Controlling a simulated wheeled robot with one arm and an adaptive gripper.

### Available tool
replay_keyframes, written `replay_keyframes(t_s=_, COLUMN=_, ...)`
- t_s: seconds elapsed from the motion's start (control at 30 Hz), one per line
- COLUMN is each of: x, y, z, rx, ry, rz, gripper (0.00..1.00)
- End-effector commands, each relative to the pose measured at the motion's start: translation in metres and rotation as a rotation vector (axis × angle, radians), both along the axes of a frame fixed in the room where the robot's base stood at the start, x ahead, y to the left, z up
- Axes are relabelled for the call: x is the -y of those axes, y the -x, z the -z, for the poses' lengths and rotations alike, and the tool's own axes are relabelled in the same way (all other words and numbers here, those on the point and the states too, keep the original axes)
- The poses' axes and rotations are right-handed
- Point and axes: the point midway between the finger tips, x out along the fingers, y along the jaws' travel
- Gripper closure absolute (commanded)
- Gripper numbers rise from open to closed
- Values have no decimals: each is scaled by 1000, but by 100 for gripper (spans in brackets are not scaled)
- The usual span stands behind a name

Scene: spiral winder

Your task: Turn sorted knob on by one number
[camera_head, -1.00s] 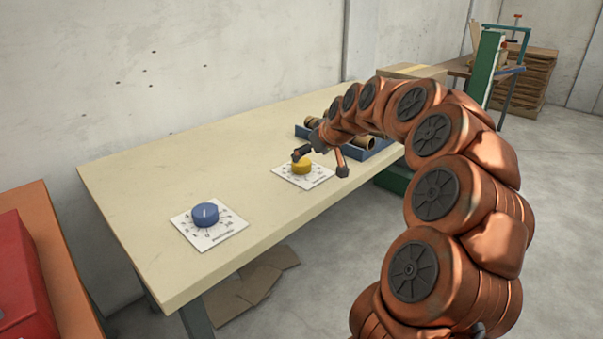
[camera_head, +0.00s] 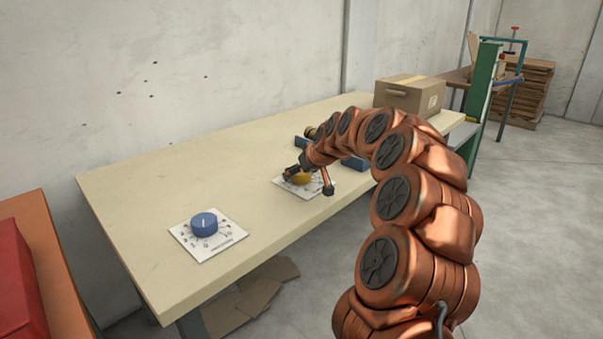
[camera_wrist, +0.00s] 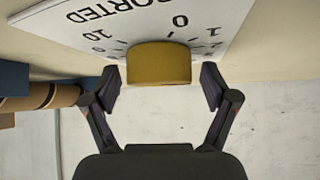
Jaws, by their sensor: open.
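The yellow knob (camera_head: 301,178) sits on a white dial plate (camera_head: 281,183) on the table, partly hidden by my gripper in the head view. In the wrist view the yellow knob (camera_wrist: 159,64) is at the upper middle, and its plate (camera_wrist: 215,20) shows printed numbers and the word "SORTED" upside down, partly cut off. My gripper (camera_wrist: 160,88) is open, with one finger on each side of the knob and a visible gap on both sides. It also shows in the head view (camera_head: 305,176). The knob's pointer mark is not visible.
A blue knob (camera_head: 204,224) on a second white plate (camera_head: 230,242) stands nearer on the table (camera_head: 150,200). A blue tray (camera_head: 355,163) with brown tubes lies behind my gripper. A cardboard box (camera_head: 409,94) is at the far end. A red object (camera_head: 18,285) is at lower left.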

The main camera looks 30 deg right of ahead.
Motion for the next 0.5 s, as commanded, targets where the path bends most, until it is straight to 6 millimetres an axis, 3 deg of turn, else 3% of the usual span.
replay_keyframes(t_s=0.07, x=0, y=0, z=0, rx=0, ry=0, rz=0, gripper=15)
replay_keyframes(t_s=0.5, x=0, y=0, z=0, rx=0, ry=-1, rz=1, gripper=59)
